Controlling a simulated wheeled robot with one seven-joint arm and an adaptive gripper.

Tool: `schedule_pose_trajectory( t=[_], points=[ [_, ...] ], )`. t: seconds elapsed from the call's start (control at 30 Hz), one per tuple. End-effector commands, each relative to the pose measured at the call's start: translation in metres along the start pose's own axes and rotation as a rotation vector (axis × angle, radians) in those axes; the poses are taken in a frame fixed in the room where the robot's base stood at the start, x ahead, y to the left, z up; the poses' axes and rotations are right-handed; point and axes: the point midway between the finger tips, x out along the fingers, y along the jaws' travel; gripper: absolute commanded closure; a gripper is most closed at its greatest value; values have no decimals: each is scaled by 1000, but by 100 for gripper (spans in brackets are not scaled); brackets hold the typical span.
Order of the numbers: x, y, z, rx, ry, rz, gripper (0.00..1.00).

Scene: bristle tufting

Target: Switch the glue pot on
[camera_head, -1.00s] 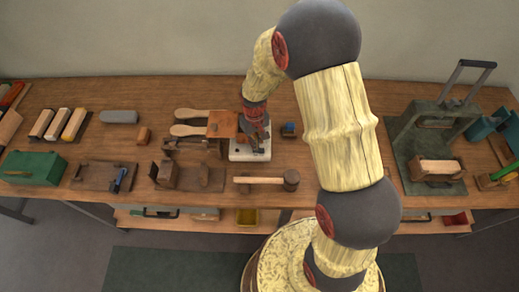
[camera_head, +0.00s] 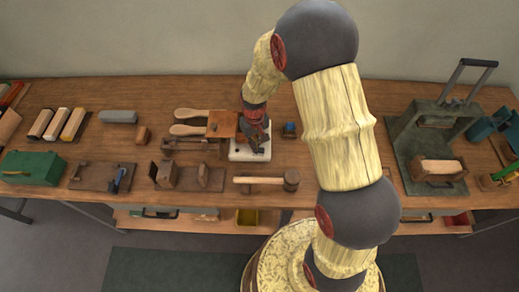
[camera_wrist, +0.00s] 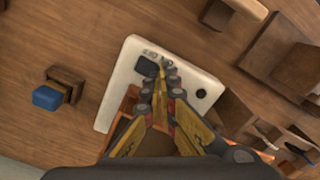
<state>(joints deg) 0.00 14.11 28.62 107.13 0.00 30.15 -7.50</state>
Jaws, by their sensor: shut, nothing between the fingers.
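The white base plate (camera_wrist: 117,92) of what looks like the glue pot lies on the bench. It also shows in the head view (camera_head: 238,154), partly hidden by my gripper. An orange-brown box-like part (camera_head: 222,124) stands at its back left. In the wrist view the plate carries a dark square (camera_wrist: 146,67), perhaps the switch, and a round black spot (camera_wrist: 201,93). My gripper (camera_wrist: 164,64) is shut and empty, its tips over the plate just right of the dark square. I cannot tell whether they touch it. It points down in the head view (camera_head: 257,150).
A small blue item (camera_head: 290,130) sits right of the plate. A wooden mallet (camera_head: 266,182) lies in front. Two wooden paddles (camera_head: 188,122) and wooden fixtures (camera_head: 187,177) are to the left. A green press (camera_head: 432,150) stands at the right.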

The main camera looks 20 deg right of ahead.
Motion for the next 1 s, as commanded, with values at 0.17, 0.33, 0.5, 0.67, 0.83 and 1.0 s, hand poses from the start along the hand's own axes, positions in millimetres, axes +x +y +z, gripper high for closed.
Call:
schedule_pose_trajectory(
  t=[0.17,0.33,0.5,0.67,0.83,1.0],
  points=[
    [3,0,0,0,0,0,100],
    [5,0,0,0,0,0,100],
    [4,0,0,0,0,0,100],
    [-4,0,0,0,1,0,100],
    [-17,0,0,0,1,0,100],
    [-29,0,0,0,0,0,100]
  ],
)
